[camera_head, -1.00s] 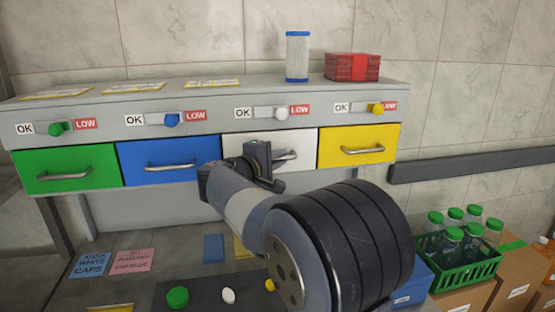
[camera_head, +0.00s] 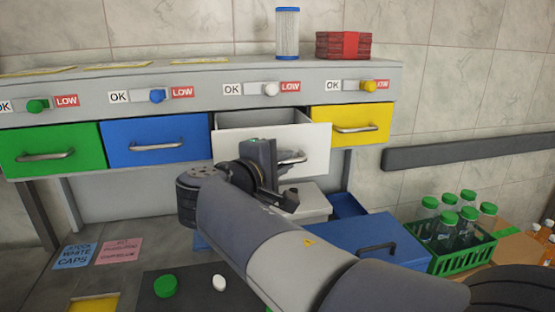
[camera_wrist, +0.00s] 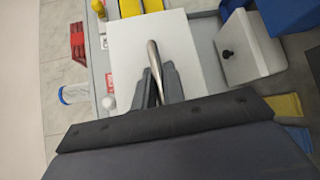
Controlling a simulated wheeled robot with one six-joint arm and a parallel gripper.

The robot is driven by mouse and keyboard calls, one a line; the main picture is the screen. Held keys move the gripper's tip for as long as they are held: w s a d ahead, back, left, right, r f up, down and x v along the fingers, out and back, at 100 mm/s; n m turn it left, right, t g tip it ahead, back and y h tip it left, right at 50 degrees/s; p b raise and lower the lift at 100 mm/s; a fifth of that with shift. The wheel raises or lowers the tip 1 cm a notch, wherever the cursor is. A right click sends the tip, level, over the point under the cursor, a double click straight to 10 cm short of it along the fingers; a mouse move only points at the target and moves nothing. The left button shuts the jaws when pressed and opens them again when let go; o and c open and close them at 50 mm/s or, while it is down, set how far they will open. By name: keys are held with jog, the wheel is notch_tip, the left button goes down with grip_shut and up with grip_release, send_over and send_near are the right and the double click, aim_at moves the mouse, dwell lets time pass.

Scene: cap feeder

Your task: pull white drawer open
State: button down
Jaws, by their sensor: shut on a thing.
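The white drawer (camera_head: 313,143) stands partly pulled out of the grey cabinet, and its open top shows in the head view. Its front fills the middle of the wrist view (camera_wrist: 133,55). My gripper (camera_head: 285,165) is at the drawer's front. In the wrist view my gripper's two dark fingers (camera_wrist: 155,85) are closed around the metal handle (camera_wrist: 157,68). Part of the handle is hidden behind the gripper in the head view. The drawer's inside is only partly seen.
The green drawer (camera_head: 75,163), blue drawer (camera_head: 187,151) and yellow drawer (camera_head: 375,118) are shut. A blue box (camera_head: 340,240) with a dark handle stands below right. A green crate (camera_head: 462,258) of green-capped bottles is farther right. Caps lie on a dark mat (camera_head: 190,287).

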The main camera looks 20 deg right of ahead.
jog(key=shift+s+a, duration=0.1)
jog(key=shift+s, duration=0.35)
jog(key=c, duration=1.5)
grip_release()
jog(key=shift+a, duration=0.1)
jog(key=v, duration=1)
jog(key=shift+s+a+b, duration=0.2)
jog(key=shift+a+b, duration=0.05)
jog(key=shift+b, duration=0.2)
jog(key=shift+d+r, duration=0.1)
jog(key=p+x, duration=0.1)
jog(key=x, duration=0.9)
jog(key=shift+w+d, duration=0.2)
jog(key=shift+d, duration=0.05)
jog(key=shift+w, duration=0.15)
